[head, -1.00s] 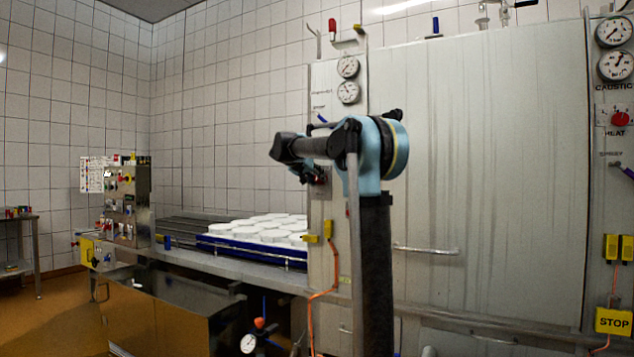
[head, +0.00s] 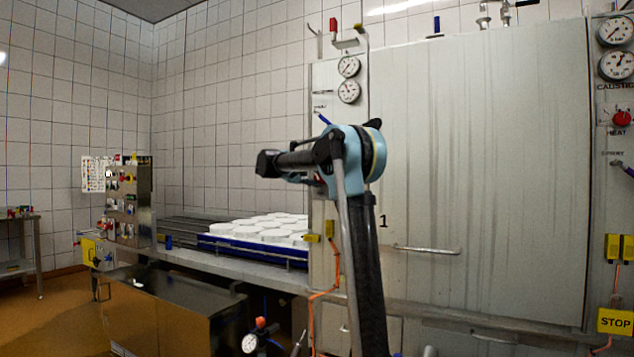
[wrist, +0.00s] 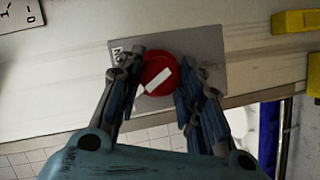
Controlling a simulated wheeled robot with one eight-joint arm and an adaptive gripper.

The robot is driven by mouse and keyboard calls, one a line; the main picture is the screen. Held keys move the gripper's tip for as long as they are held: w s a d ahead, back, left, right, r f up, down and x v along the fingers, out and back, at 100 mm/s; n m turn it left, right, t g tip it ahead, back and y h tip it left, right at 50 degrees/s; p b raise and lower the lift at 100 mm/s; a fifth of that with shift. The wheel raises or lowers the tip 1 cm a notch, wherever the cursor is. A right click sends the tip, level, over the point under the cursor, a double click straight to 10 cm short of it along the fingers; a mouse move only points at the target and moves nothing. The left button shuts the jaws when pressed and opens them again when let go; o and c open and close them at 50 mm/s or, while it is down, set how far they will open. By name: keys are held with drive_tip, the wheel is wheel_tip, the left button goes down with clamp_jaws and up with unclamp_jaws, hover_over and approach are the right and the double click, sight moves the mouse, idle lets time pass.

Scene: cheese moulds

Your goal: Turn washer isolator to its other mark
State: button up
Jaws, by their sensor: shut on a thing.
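The isolator is a round red knob (wrist: 159,75) with a white bar across its face, set on a grey plate (wrist: 212,55) in the wrist view. The bar is slanted, its upper end toward the right. My gripper (wrist: 158,88) is shut on the knob, one finger on its left side and one on its right. A small label at the plate's upper left is mostly hidden by the left finger, and I cannot read the marks. In the head view my arm hides the gripper and most of the knob.
The washer's large pale door (head: 480,170) stands right of my arm. White moulds (head: 262,230) sit in a blue tray on the conveyor to the left. Yellow blocks (wrist: 296,21) are fixed near the plate. An orange cable (head: 325,290) hangs below.

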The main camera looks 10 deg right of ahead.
drive_tip(key=shift+a+f+n+h, duration=0.2)
drive_tip(key=shift+n+h, duration=0.3)
drive_tip(key=shift+n, duration=0.5)
drive_tip(key=o, duration=1.1)
drive_tip(key=shift+c, duration=0.2)
drive_tip(key=v, duration=1.1)
drive_tip(key=shift+s+a, duration=0.2)
drive_tip(key=shift+a, duration=0.2)
drive_tip(key=shift+f, duration=0.15)
